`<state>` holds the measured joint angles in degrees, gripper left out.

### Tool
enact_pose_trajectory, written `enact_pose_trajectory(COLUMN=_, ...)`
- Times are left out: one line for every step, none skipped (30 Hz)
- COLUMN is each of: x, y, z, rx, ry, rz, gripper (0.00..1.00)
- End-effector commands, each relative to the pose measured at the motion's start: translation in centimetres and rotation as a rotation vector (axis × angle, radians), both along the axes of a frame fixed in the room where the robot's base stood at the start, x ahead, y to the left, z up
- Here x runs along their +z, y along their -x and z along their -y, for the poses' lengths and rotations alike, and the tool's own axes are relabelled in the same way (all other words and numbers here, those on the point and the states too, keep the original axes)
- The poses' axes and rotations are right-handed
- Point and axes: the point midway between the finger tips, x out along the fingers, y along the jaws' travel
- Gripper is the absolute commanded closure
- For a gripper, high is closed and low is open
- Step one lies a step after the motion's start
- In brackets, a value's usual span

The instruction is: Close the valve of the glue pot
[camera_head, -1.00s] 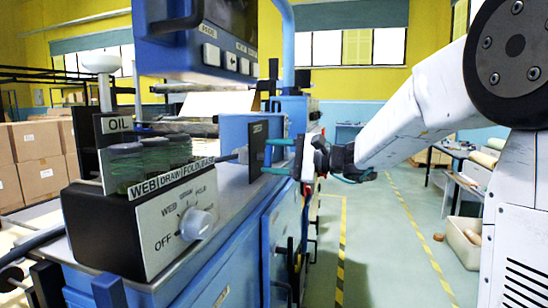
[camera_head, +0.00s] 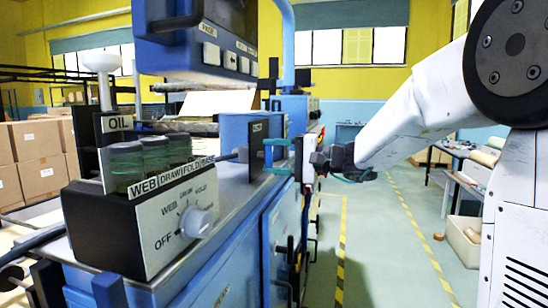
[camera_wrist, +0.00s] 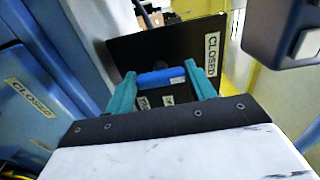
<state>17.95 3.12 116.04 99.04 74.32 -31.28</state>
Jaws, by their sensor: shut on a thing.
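My gripper (camera_head: 270,156) reaches in from the right to a black plate (camera_head: 257,150) on the blue machine in the head view. In the wrist view, its two teal fingers (camera_wrist: 161,84) are shut on a blue valve handle (camera_wrist: 160,76), one finger at each end. The handle lies roughly level in that picture, in front of the black plate (camera_wrist: 160,48). A "CLOSED" label (camera_wrist: 212,53) is on the plate's right side. Small labels between the fingers are too small to read.
A dial box (camera_head: 150,215) with a selector knob and green jars (camera_head: 140,160) stands in front on the machine. A screen unit (camera_head: 200,40) hangs above. In the wrist view, a dark body (camera_wrist: 283,35) is close at upper right. The floor aisle (camera_head: 385,250) is clear.

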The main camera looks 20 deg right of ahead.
Motion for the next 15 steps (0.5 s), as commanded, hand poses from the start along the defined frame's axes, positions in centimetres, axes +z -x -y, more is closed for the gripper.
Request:
enact_pose_trajectory(x=0.08, y=-0.06, z=0.05, rx=-0.002, ry=0.001, rz=0.003, gripper=0.68)
enact_pose_trajectory(x=0.08, y=-0.06, z=0.05, rx=-0.002, ry=0.001, rz=0.003, gripper=0.68)
enact_pose_trajectory(x=0.08, y=-0.06, z=0.04, rx=-0.002, ry=0.001, rz=0.003, gripper=0.68)
enact_pose_trajectory(x=0.08, y=-0.06, z=0.04, rx=-0.002, ry=0.001, rz=0.003, gripper=0.68)
enact_pose_trajectory(x=0.08, y=-0.06, z=0.04, rx=-0.002, ry=0.001, rz=0.003, gripper=0.68)
enact_pose_trajectory(x=0.08, y=-0.06, z=0.04, rx=-0.002, ry=0.002, rz=0.002, gripper=0.68)
enact_pose_trajectory(x=0.09, y=-0.06, z=0.04, rx=-0.002, ry=0.002, rz=0.002, gripper=0.68)
enact_pose_trajectory(x=0.08, y=-0.06, z=0.04, rx=-0.002, ry=0.002, rz=0.002, gripper=0.68)
enact_pose_trajectory(x=0.08, y=-0.06, z=0.04, rx=-0.002, ry=0.002, rz=0.002, gripper=0.37)
enact_pose_trajectory(x=0.09, y=-0.06, z=0.04, rx=-0.002, ry=0.001, rz=0.002, gripper=0.29)
enact_pose_trajectory(x=0.08, y=-0.05, z=0.03, rx=-0.002, ry=0.001, rz=0.002, gripper=0.24)
enact_pose_trajectory(x=0.07, y=-0.03, z=0.04, rx=-0.002, ry=0.001, rz=0.002, gripper=0.24)
enact_pose_trajectory(x=0.06, y=-0.03, z=0.04, rx=-0.001, ry=0.001, rz=0.002, gripper=0.24)
enact_pose_trajectory(x=0.06, y=-0.03, z=0.04, rx=-0.001, ry=0.001, rz=0.001, gripper=0.24)
enact_pose_trajectory(x=0.05, y=-0.03, z=0.03, rx=-0.001, ry=0.001, rz=0.001, gripper=0.24)
